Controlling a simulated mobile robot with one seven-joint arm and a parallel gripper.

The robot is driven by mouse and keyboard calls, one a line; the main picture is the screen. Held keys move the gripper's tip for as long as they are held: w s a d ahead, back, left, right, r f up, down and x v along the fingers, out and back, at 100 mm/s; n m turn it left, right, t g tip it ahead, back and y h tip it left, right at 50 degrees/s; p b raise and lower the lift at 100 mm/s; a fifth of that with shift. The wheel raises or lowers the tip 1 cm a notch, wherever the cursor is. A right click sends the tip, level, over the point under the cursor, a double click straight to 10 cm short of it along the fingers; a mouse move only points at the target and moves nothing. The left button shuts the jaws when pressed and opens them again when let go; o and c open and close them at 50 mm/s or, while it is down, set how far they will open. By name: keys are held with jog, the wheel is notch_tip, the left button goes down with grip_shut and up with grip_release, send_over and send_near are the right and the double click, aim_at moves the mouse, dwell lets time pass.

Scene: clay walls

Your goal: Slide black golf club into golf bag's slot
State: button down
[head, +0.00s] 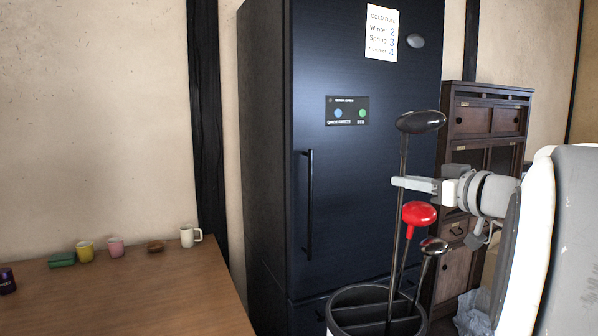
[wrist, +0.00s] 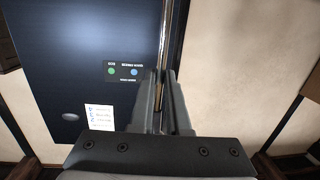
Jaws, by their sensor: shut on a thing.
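The black golf club has a dark head (head: 421,122) at the top and a thin shaft running down, tilted slightly. My gripper (head: 405,183) is shut on the shaft below the head. In the wrist view the shaft (wrist: 167,40) passes between the fingers of my gripper (wrist: 161,85). The golf bag (head: 343,297) is a dark round container with a light rim and inner dividers, at the bottom of the head view. The shaft's lower part overlaps the bag's opening; its tip and exact slot cannot be made out.
A red-headed club (head: 419,213) and a smaller dark-headed club (head: 433,246) stand in the bag, close beside the held shaft. A dark fridge (head: 340,190) stands behind. A wooden cabinet (head: 487,125) is at right. A table (head: 130,295) with cups is at left.

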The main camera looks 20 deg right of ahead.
notch_tip(320, 180, down, 28)
jog(key=b, duration=0.9)
jog(key=shift+f, duration=0.15)
dwell(2.2)
jog(key=c, duration=0.8)
grip_release()
jog(key=o, duration=0.8)
dwell(0.5)
